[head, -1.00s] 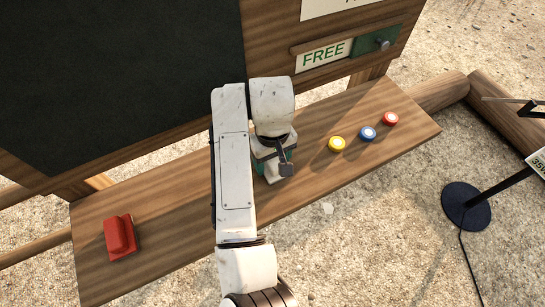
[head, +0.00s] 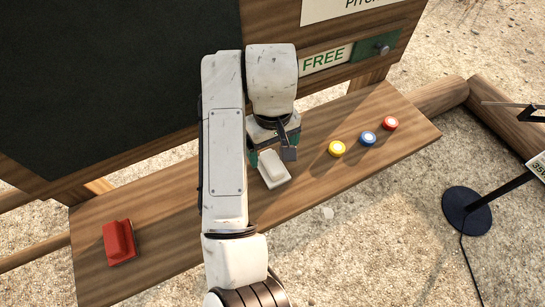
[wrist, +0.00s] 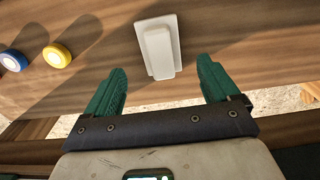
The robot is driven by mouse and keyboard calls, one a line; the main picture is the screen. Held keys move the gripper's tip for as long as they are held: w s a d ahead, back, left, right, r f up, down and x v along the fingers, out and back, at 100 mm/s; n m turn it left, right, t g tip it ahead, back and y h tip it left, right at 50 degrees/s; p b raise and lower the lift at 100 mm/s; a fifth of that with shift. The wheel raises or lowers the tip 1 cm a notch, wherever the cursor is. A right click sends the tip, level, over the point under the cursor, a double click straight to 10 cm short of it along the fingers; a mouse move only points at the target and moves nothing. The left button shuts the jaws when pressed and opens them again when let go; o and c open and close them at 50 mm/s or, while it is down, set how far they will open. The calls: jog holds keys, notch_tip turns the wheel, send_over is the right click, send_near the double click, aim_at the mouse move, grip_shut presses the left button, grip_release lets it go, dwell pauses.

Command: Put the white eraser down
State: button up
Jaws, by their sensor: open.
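The white eraser (head: 273,170) lies on the wooden shelf (head: 190,205), a little right of the shelf's middle. It also shows in the wrist view (wrist: 159,47), just beyond the fingertips and between their lines. My gripper (wrist: 160,82) has its two green fingers spread wide, with nothing between them. In the head view my gripper (head: 270,150) is close behind the eraser, partly hidden by my own arm. The fingers do not touch the eraser in the wrist view.
Yellow (head: 337,149), blue (head: 368,138) and red (head: 390,123) round pieces stand on the shelf to the right. A red eraser-like block (head: 119,242) lies at the left end. A dark board (head: 110,80) rises behind. A black stand (head: 467,208) is on the ground at right.

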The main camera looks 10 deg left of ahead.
aim_at(272, 162)
notch_tip(272, 162, up, 5)
jog(key=shift+r+p, duration=0.1)
jog(key=shift+p, duration=0.5)
jog(key=s+d+f+m+t+h, duration=0.15)
jog(key=d+f, duration=0.35)
jog(key=d, duration=0.9)
jog(key=s+d+f+m+t+h, duration=0.1)
jog(key=d+f+m, duration=0.25)
jog(key=d, duration=1.15)
jog(key=s+d+f, duration=0.4)
jog(key=s+d, duration=0.1)
jog(key=s, duration=0.1)
jog(key=s+a+f+m+y, duration=0.1)
jog(key=s+f, duration=0.1)
jog(key=s, duration=0.7)
jog(key=s+a+f+m+g+y, duration=0.1)
jog(key=s+f, duration=0.2)
jog(key=s, duration=0.6)
jog(key=shift+s+f+m, duration=0.2)
jog(key=shift+s+m, duration=0.1)
jog(key=shift+g, duration=0.25)
jog(key=shift+o, duration=0.4)
